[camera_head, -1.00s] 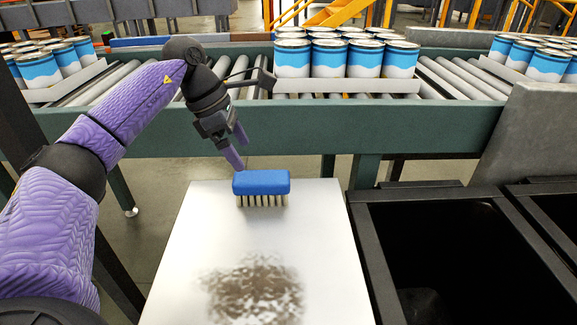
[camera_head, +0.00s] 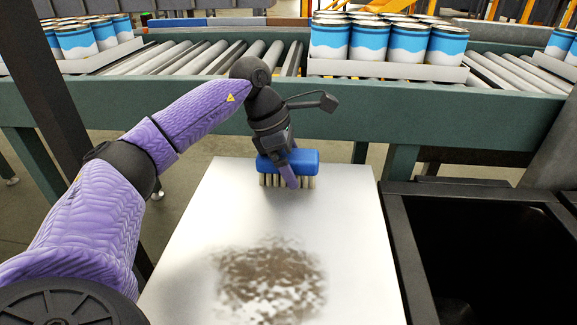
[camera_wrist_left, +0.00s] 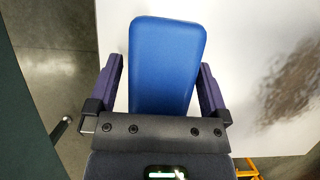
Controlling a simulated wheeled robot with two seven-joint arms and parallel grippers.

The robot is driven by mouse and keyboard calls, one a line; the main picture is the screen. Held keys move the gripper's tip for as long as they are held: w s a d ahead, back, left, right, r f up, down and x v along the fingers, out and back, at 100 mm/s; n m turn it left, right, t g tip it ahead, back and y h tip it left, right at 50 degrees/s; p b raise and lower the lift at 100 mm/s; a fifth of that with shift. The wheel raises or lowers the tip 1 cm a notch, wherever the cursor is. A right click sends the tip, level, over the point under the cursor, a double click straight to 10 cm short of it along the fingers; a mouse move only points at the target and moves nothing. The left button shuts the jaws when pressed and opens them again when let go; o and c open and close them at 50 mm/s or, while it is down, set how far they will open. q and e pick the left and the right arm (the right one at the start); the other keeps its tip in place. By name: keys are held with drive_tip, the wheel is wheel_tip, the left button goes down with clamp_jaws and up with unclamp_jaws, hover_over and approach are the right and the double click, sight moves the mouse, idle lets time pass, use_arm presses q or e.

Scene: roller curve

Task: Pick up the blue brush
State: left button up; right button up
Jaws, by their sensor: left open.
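The blue brush (camera_head: 312,161) stands bristles down near the far edge of the white panel (camera_head: 215,215). My left gripper (camera_head: 285,180) is at the brush in the head view, its near finger in front of the brush's side and bristles. In the left wrist view, the brush's blue back (camera_wrist_left: 166,62) lies between the two purple fingers of my left gripper (camera_wrist_left: 163,88). The fingers are apart, with a gap visible on each side of the brush. The far finger is hidden in the head view. My right gripper is not in view.
A dark smudge (camera_head: 270,280) marks the near part of the panel. A black open bin (camera_head: 395,235) stands to the right. Behind is a roller conveyor (camera_head: 215,58) with a green frame, carrying trays of blue-and-white cans (camera_head: 368,42).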

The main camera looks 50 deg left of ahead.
use_arm(q)
drive_tip(key=c, duration=1.2)
wheel_tip(320, 180, up, 10)
drive_tip(key=p, duration=0.6)
drive_tip(key=shift+r, duration=0.15)
